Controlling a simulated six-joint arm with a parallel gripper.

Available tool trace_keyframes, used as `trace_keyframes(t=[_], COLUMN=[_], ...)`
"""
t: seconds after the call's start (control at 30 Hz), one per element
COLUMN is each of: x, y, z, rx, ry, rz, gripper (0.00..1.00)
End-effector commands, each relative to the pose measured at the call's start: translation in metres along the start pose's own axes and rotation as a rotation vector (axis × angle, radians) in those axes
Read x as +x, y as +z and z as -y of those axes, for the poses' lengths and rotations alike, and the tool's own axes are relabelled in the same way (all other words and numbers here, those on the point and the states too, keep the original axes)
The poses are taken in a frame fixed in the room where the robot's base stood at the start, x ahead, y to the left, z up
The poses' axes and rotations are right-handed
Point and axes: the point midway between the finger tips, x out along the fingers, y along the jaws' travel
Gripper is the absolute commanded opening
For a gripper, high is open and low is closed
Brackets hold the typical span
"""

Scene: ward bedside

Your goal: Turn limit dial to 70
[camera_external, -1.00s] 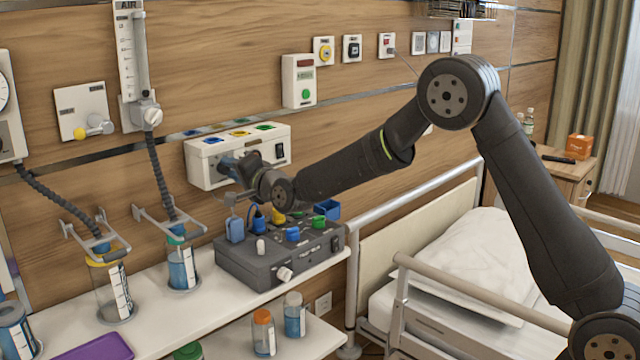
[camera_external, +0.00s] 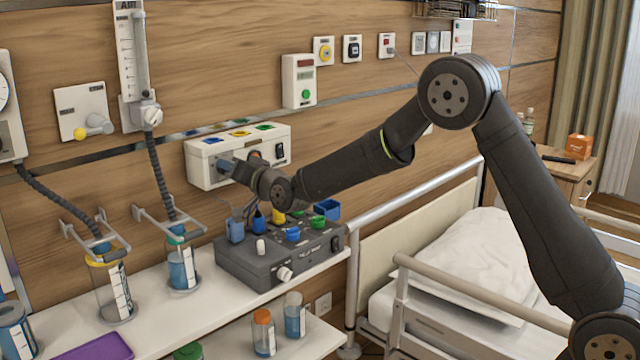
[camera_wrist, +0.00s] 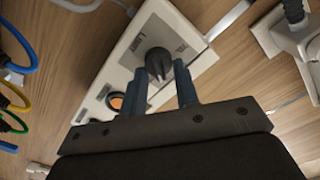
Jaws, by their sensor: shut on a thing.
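The limit dial (camera_wrist: 158,63) is a dark round knob on the white wall panel (camera_wrist: 130,58), with small markings beside it. The panel also shows on the wood wall in the external view (camera_external: 207,172). My gripper (camera_wrist: 161,74) has one finger on each side of the knob and is shut on it. In the external view my gripper (camera_external: 229,168) reaches the left part of the panel front and hides the dial there. The dial's pointer and scale numbers are too small to read.
An orange button (camera_wrist: 117,101) sits beside the dial, close to one finger. A dark rocker switch (camera_external: 280,152) is at the panel's right end. Below stands a grey box (camera_external: 270,262) with coloured connectors. A bed rail (camera_external: 400,222) is to the right.

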Motion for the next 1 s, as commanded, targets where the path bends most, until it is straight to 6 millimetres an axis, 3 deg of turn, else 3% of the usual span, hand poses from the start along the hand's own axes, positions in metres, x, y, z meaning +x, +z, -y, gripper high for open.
trace_keyframes(t=[1.0], x=[0.0], y=[0.0034], z=[0.0058], rx=[-0.965], ry=[0.0], rz=[0.0], gripper=[0.05])
